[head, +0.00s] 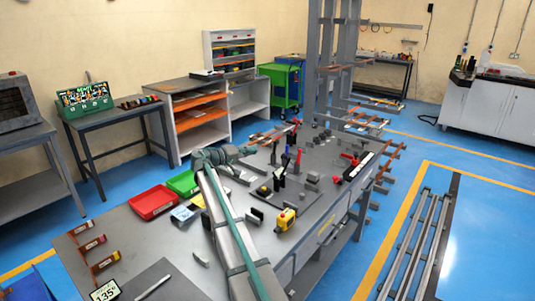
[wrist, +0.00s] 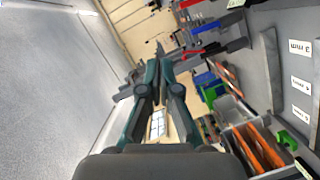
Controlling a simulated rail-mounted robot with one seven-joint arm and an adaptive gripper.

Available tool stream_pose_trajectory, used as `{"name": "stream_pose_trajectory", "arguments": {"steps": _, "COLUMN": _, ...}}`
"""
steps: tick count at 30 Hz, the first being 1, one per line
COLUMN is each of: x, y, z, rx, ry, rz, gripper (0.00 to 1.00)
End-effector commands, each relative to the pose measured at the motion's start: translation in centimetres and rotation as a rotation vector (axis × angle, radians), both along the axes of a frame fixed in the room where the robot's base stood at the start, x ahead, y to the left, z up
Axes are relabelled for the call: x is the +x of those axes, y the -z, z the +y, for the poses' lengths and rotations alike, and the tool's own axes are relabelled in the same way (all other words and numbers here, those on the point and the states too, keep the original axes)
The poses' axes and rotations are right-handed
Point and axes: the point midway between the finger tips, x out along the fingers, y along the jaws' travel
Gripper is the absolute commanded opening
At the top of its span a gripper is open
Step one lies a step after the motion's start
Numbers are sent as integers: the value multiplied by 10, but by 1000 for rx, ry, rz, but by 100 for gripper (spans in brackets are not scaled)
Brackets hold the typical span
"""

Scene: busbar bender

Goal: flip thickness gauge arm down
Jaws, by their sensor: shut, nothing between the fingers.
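I cannot single out the thickness gauge arm with certainty. In the wrist view, a grey plate (wrist: 275,75) at the right edge carries white labels, one reading "3 mm" (wrist: 300,47), turned over in the picture. My gripper (wrist: 155,75) is shut and empty in the wrist view, its teal and grey fingers drawn together. In the head view my gripper (head: 248,151) is over the far left part of the workbench (head: 190,268). Red-topped levers (head: 297,160) and a black upright piece (head: 279,175) stand on the bench to its right. My arm hides part of the bench.
A red tray (head: 152,202) and a green tray (head: 184,183) lie left of my arm. A yellow control box (head: 287,218) with a red button sits to its right. Tall grey posts (head: 325,75) rise behind.

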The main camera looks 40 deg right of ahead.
Motion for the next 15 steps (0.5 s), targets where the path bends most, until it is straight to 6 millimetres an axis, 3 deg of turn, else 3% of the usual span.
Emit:
{"name": "stream_pose_trajectory", "arguments": {"steps": 5, "x": 1, "y": 0, "z": -19, "rx": 1, "ry": 2, "rz": 0, "gripper": 0}}
{"name": "stream_pose_trajectory", "arguments": {"steps": 15, "x": 2, "y": 6, "z": -83, "rx": 0, "ry": 2, "rz": 1, "gripper": 0}}
